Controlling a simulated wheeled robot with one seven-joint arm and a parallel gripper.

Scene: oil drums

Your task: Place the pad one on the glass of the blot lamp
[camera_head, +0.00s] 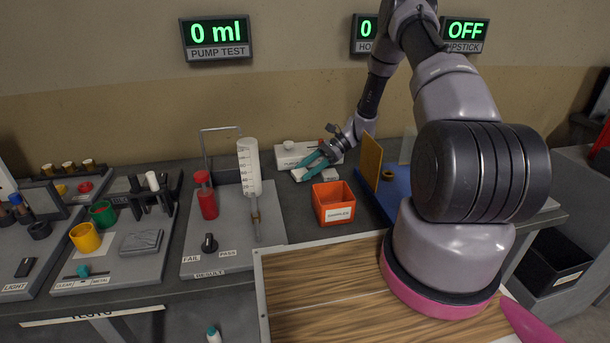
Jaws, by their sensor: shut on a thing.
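My gripper (312,164), with teal fingers, is at the back middle of the bench, over the front edge of a low white unit (291,151). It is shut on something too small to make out. The unit has a round white knob and a label that I cannot read. A pale flat part (300,174) shows at the fingertips; I cannot tell whether it is the lamp's glass. I cannot pick out pad one for certain, nor tell whether the gripper touches the unit.
An orange open bin (333,204) stands just in front of the gripper. A yellow upright panel (371,162) on a blue base is to its right. A syringe stand (235,230) is to the left. The wooden board (330,290) in front is clear.

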